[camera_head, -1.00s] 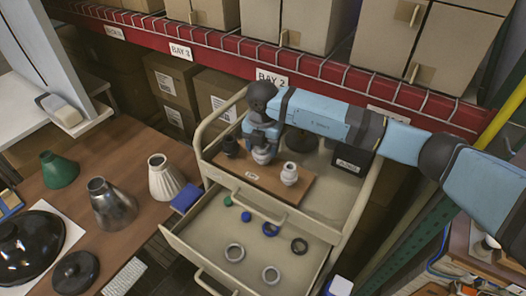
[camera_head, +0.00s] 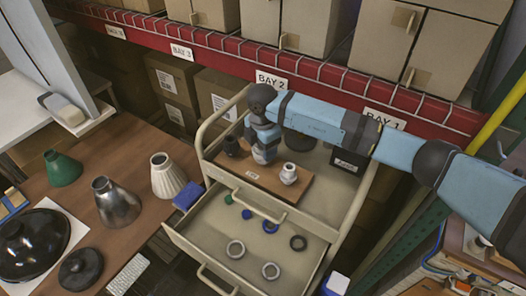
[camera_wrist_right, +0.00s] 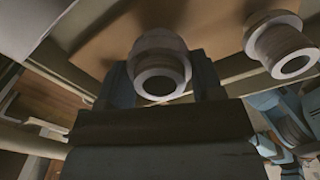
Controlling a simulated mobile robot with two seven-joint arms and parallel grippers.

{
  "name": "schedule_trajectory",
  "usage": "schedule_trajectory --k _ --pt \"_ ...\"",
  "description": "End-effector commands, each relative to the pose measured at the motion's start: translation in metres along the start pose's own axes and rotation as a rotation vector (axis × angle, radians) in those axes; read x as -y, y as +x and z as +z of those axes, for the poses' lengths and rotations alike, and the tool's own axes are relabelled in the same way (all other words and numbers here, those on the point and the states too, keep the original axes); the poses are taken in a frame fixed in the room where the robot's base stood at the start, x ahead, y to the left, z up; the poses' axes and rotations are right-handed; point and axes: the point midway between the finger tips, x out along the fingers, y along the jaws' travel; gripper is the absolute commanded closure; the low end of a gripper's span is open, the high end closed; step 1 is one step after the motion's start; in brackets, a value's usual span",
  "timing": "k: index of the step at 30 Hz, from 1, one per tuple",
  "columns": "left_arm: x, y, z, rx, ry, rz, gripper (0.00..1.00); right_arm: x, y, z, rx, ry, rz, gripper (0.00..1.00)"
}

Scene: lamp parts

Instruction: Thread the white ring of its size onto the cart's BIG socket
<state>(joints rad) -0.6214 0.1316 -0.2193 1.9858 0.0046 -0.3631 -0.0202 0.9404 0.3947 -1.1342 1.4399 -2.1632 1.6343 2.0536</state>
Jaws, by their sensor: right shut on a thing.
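My right gripper (camera_head: 265,155) is low over the middle of the board, shut on a white ring (camera_wrist_right: 160,42). In the wrist view the ring surrounds a narrower round piece with a hole, between the fingers. I cannot tell how far down the ring sits. My left gripper is not in view.
A table with lamp shades (camera_head: 167,176) stands left. The cart's rails flank the board.

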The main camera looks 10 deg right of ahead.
Motion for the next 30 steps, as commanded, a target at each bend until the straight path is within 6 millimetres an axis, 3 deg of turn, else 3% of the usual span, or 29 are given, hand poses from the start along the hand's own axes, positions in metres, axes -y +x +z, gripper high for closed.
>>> schedule_trajectory --k 21,30 --pt "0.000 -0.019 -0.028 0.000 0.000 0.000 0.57 0.000 0.001 -0.001 -0.002 0.553 -0.004 0.72" --pt "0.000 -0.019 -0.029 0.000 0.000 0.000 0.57 0.000 0.002 -0.001 0.000 0.596 -0.002 0.72"
